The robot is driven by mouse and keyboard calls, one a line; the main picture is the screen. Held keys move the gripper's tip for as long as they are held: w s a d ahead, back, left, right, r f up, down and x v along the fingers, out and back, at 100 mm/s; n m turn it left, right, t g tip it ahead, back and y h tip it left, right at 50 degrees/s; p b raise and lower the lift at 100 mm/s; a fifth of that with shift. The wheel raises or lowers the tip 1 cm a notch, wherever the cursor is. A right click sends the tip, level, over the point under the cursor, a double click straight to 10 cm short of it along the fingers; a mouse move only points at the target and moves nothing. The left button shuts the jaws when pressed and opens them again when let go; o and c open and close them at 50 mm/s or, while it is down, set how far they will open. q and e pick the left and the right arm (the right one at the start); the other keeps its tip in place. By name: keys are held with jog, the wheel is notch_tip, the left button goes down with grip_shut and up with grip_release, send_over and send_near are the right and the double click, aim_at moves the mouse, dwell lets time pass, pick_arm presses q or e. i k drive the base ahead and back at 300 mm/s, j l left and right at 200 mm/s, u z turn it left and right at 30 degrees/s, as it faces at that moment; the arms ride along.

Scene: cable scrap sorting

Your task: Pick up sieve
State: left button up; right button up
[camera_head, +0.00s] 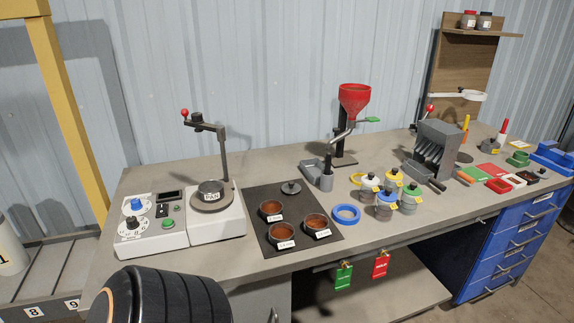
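No thing in view can be clearly told as the sieve. A dark, shallow round pan (211,188) with a white label sits on the round plate of the white bench device (215,222), under an arm with a red knob. Three small round bowls with reddish-brown contents and white labels stand on a dark mat (258,204); one is the rear bowl (271,209). A white ring-shaped part (461,95) shows at the upper right. Neither of my grippers shows. A large black rounded part at the bottom left is probably mine.
The grey workbench (150,180) runs across the view. A red funnel (354,98) on a stand, a blue ring (346,214), several lidded pots and a grey slotted rack (437,150) stand on it. Blue drawers (505,245) are at right. A yellow post (66,110) stands at left.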

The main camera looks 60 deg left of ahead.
aim_at(270, 210)
jog(key=u, duration=1.25)
